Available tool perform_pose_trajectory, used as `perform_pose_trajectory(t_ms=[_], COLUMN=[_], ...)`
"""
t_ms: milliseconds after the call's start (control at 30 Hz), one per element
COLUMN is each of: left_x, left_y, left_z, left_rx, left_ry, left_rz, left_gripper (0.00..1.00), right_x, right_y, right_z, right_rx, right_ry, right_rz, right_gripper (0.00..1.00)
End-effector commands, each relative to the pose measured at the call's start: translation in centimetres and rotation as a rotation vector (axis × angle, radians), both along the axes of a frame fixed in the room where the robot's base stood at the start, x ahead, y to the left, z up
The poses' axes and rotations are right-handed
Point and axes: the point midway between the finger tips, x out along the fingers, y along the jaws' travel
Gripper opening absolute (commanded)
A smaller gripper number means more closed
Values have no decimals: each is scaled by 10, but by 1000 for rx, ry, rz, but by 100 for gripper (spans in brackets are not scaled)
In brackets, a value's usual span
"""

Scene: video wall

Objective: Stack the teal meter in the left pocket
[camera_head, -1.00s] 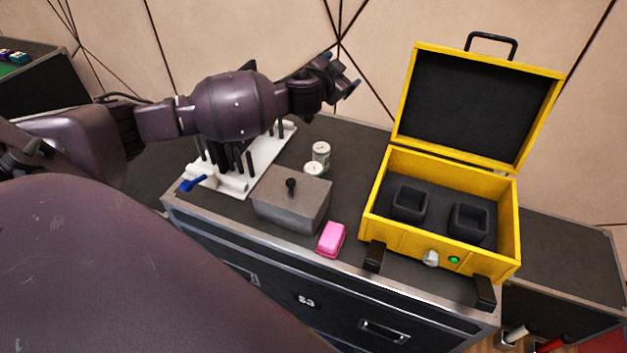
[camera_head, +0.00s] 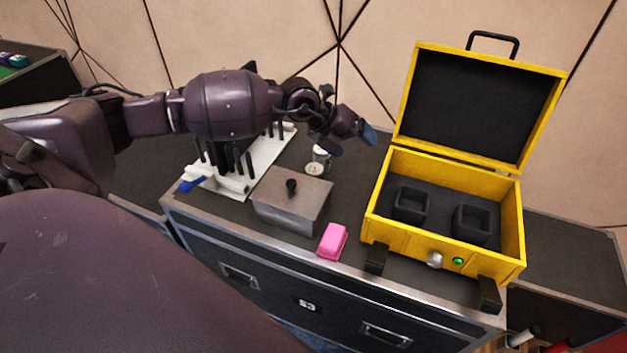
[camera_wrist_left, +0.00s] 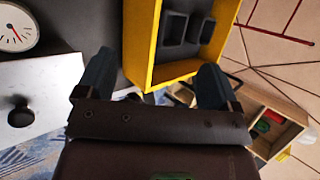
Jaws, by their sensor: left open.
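The yellow case (camera_head: 440,248) stands open on the right, with a dark left pocket (camera_head: 410,204) and a right pocket (camera_head: 473,222), both empty. The case also shows in the left wrist view (camera_wrist_left: 138,40). My left gripper (camera_head: 352,138) is open and empty, in the air left of the case lid; its spread fingers show in the left wrist view (camera_wrist_left: 156,80). A small teal object (camera_head: 19,60) sits on the far-left table; it is too small to identify surely as the meter. My right gripper is out of view.
A white dial (camera_wrist_left: 16,28) shows in the left wrist view. Black latches (camera_head: 375,258) hang at the case front.

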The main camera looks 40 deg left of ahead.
Motion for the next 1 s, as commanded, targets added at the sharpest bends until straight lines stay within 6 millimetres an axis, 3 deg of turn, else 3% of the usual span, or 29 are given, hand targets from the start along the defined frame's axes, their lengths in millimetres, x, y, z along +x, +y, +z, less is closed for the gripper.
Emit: perform_pose_trajectory(t_ms=[200, 400, 567, 800, 1000], left_x=[-15, -26, -31, -22, -16], left_y=[52, 84, 90, 92, 94], left_z=[-29, -35, -41, -75, -90], left_rx=[416, 619, 650, 649, 648], left_ry=[88, 173, 214, 220, 216], left_rz=[-23, 1, 5, 4, 6], left_gripper=[87, 87, 87, 87, 87], right_x=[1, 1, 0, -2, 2], right_y=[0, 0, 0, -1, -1], right_z=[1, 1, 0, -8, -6], right_rx=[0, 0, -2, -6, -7], right_ry=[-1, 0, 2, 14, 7], right_rz=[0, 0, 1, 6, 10], right_gripper=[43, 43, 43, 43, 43])
